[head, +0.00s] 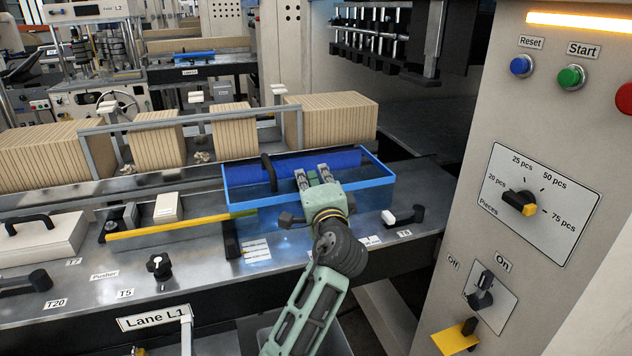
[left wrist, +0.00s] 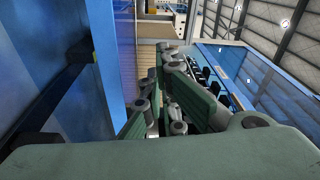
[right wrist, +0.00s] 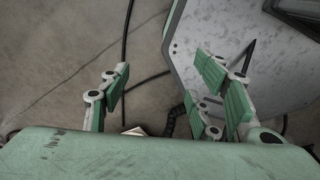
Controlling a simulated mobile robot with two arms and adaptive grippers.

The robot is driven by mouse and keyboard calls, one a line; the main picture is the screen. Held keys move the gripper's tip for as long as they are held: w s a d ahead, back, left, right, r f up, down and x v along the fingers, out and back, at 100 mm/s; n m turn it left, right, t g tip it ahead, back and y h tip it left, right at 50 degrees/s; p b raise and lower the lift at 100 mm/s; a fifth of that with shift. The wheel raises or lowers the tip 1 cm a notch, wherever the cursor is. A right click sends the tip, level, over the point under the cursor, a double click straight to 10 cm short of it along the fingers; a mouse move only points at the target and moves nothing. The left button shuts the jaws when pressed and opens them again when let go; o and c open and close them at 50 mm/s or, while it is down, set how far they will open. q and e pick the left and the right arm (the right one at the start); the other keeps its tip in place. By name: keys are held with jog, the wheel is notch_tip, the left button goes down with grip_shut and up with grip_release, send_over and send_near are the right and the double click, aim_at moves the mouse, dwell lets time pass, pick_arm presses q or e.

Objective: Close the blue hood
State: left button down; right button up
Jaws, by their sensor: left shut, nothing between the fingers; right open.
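The blue hood (head: 375,183), a blue frame with clear blue-tinted panels, is on the lane deck in the middle of the head view. A black handle (head: 268,172) shows at its left part. My left gripper (head: 312,176) is shut and empty, its fingers overlapping the hood in the head view; contact cannot be told. In the left wrist view its fingers (left wrist: 172,95) are among blue-tinted panels, with a blue edge (left wrist: 122,60) close on the left. My arm hides part of the hood's front. My right gripper (right wrist: 168,92) is open and empty, seen only in the right wrist view.
Rows of brown kraft stacks (head: 332,117) stand behind the hood, with a grey rail (head: 190,118) before them. A control panel (head: 540,190) with knobs and buttons stands at the right. Below the right gripper is grey floor (right wrist: 60,50) with black cables.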

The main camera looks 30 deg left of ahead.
aim_at(296, 192)
pick_arm(q)
jog(key=shift+x, duration=1.2)
jog(key=s+p, duration=0.1)
jog(key=s+a+p, duration=0.1)
jog(key=s, duration=0.1)
jog(key=shift+a+f, duration=0.2)
jog(key=shift+a, duration=0.05)
jog(key=shift+s+a+f, duration=0.1)
jog(key=shift+s+a, duration=0.1)
jog(key=shift+s, duration=0.2)
jog(key=shift+w+f, duration=0.1)
jog(key=shift+f, duration=0.05)
pick_arm(e)
jog(key=w+a+r, duration=0.1)
jog(key=a+r, duration=0.1)
jog(key=r, duration=0.1)
jog(key=shift+w+a, duration=0.1)
jog(key=shift+w, duration=0.3)
jog(key=shift+d+f, duration=0.1)
jog(key=shift+d, duration=0.15)
